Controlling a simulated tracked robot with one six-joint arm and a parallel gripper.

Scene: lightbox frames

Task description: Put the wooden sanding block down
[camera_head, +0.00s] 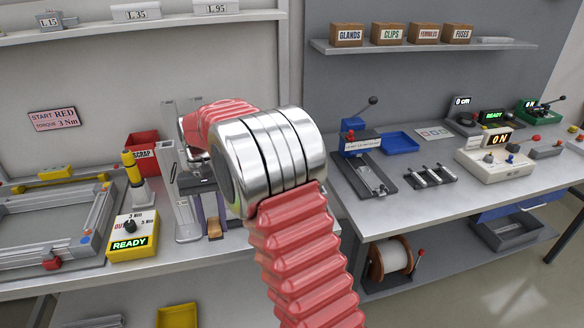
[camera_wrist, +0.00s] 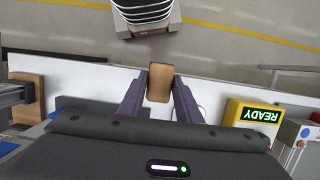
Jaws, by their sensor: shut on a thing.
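The wooden sanding block (camera_head: 214,229) is a small tan-brown piece held between the purple-grey fingers of my gripper (camera_head: 209,212). In the wrist view the block (camera_wrist: 160,82) sits between the tips of my gripper (camera_wrist: 160,90), with a finger on each side. It shows over the bench's pale front edge there. My gripper points down near the front of the left bench (camera_head: 70,262). Whether the block touches the bench top cannot be told. My red-sleeved arm hides the bench to the right of the gripper.
A red scrap bin (camera_head: 143,152) and a grey upright stand (camera_head: 180,200) are close behind. A wooden piece (camera_wrist: 28,97) lies at the wrist view's left.

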